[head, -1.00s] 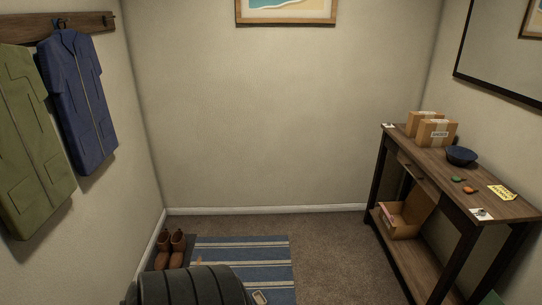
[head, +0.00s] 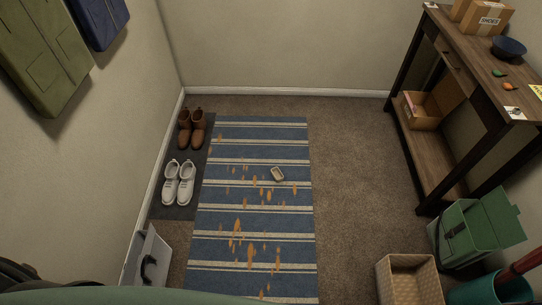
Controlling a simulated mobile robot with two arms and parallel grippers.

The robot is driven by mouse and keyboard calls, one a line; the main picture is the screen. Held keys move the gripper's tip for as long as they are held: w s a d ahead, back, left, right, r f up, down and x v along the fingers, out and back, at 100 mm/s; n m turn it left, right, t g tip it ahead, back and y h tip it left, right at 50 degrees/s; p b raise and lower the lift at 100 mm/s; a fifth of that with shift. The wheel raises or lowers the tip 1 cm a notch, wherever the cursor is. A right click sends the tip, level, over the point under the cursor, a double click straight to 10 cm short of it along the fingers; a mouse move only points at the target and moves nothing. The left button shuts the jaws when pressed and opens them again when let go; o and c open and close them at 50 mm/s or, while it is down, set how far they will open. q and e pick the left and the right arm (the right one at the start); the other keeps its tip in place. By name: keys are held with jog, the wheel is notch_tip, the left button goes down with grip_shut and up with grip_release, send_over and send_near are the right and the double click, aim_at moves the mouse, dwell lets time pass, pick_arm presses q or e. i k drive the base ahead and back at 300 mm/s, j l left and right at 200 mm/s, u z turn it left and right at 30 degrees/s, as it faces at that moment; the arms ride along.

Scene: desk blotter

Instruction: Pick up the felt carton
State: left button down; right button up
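I cannot tell for sure which thing is the felt carton. An open brown carton (head: 421,112) stands on the lower shelf of the console table at the right, its flap up and something pinkish inside. Neither of my grippers shows in the head view.
The wooden console table (head: 462,62) stands along the right wall. A wicker basket (head: 408,281), a green bag (head: 478,228) and a teal bin (head: 505,288) stand lower right. Orange bits and a small pale object (head: 277,174) lie on the striped rug (head: 215,240). Shoes line the left.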

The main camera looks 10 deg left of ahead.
aim_at(279, 177)
jog(key=u, duration=0.25)
jog(key=i+l+u, duration=0.2)
jog(key=i, duration=0.2)
jog(key=i+l+u, duration=0.2)
jog(key=i, duration=0.25)
jog(key=i+l+u, duration=0.2)
jog(key=i, duration=0.2)
